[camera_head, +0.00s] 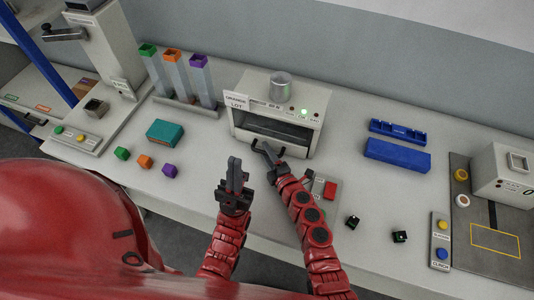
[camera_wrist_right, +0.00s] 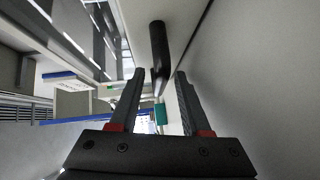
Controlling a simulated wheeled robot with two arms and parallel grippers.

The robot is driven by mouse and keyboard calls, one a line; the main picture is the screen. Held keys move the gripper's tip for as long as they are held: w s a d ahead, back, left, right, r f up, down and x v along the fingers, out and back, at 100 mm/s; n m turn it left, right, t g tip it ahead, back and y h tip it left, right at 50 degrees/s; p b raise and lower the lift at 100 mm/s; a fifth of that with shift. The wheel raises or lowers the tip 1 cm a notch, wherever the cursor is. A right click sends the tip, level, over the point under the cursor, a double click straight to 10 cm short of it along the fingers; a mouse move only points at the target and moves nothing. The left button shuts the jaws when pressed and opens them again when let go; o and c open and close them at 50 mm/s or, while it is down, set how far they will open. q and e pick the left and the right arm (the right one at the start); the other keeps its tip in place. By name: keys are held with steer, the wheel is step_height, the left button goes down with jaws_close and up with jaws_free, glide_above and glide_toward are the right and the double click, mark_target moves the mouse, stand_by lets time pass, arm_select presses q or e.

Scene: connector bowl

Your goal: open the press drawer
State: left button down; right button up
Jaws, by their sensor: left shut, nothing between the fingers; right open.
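A white box-shaped machine (camera_head: 312,110) with a sign, a green light and a dark front opening stands at the back middle. A dark handle (camera_head: 283,151) sits low on its front. The handle also shows in the right wrist view as a black bar (camera_wrist_right: 160,55), its near end by the fingertips. My right gripper (camera_head: 264,155) is open at the handle and partly covers it. In the right wrist view its fingers (camera_wrist_right: 157,82) stand apart; I cannot tell whether they touch the bar. My left gripper (camera_head: 235,165) is shut and empty, left of the right gripper.
A metal cup (camera_head: 280,86) stands on the machine. A teal box (camera_head: 165,133) and several small coloured cubes lie to the left. A red button (camera_head: 330,190) is close to my right arm. A blue case (camera_head: 397,155) lies to the right, with two small dark parts in front.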

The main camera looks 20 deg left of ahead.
jaws_close()
stand_by(1.4)
